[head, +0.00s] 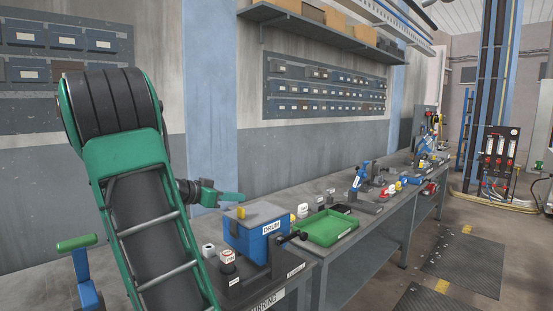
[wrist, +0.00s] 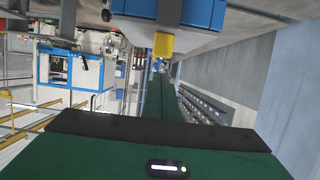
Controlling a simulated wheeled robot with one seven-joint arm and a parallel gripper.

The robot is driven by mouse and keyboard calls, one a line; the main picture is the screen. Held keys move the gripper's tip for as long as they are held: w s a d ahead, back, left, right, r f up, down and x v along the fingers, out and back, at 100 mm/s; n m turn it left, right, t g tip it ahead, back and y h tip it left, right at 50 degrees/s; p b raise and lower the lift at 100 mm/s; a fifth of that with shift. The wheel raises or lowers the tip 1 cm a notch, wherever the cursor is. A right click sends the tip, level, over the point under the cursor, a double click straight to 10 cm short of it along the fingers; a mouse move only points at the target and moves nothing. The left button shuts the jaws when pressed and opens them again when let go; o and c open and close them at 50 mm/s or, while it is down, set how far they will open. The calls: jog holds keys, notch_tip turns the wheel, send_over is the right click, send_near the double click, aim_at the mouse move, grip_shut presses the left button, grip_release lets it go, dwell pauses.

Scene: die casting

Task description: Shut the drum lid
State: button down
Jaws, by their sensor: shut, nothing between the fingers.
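The blue drum (head: 248,242), a box labelled DRUM, stands on the near end of the bench. Its grey lid (head: 266,213) lies low and nearly flat over the top; I cannot tell whether it is fully seated. A yellow tab (head: 241,212) stands at the lid's left edge. The yellow tab also shows in the wrist view (wrist: 163,45), against a blue body, just beyond the fingertips. My gripper (head: 238,198) is shut and empty, pointing right, above and behind the lid's left side. Its green fingers also show in the wrist view (wrist: 158,82). Contact with the lid cannot be told.
A black-knobbed lever (head: 297,236) is at the drum's right. A green tray (head: 327,227) lies to the right, with several tools and parts farther along the bench. The wall is behind; the floor at right is open.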

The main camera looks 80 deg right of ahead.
jog(key=shift+s+d, duration=0.1)
jog(key=shift+s, duration=0.1)
jog(key=shift+r, duration=0.1)
jog(key=w+a, duration=0.5)
jog(key=a, duration=0.3)
jog(key=shift+a+r, duration=0.15)
jog(key=shift+r, duration=0.15)
jog(key=shift+s, duration=0.1)
